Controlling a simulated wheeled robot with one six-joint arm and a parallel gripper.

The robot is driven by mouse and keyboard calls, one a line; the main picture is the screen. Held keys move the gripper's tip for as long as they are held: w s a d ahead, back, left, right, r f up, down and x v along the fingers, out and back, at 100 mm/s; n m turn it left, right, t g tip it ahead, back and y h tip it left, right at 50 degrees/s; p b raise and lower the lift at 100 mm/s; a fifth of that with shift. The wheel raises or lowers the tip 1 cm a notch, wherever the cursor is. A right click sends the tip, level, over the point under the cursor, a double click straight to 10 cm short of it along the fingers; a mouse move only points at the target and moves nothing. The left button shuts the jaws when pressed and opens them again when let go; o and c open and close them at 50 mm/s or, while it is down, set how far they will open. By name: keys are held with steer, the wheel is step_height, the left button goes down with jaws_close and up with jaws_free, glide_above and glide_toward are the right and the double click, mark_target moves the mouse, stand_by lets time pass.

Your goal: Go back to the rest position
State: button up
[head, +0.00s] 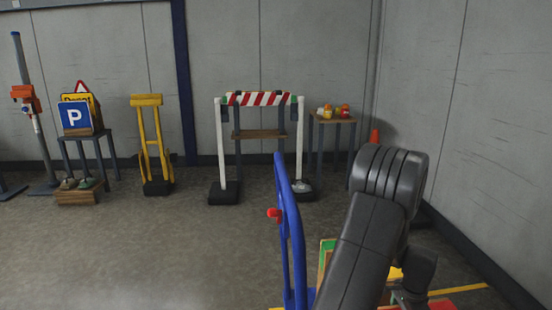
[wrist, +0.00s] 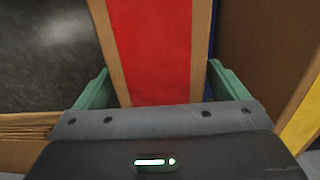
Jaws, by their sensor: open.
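My gripper (wrist: 160,88) is open in the wrist view, with its two green fingers spread wide. A red panel with brown edges (wrist: 152,45) lies in the gap between the fingers. I cannot tell whether it touches them, but the jaws are not shut on it. In the head view my dark arm reaches down at the lower right, and its end is mostly cut off by the lower edge. Below it show parts of coloured boards: a green-edged one (head: 327,250) and a yellow one (head: 395,273).
A blue upright frame (head: 289,225) with a red knob (head: 274,214) stands just left of my arm. The floor at left is clear.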

step_height(320, 180, up, 15)
steer(key=p, duration=1)
steer(key=shift+r, duration=0.15)
stand_by(0.9)
stand_by(0.3)
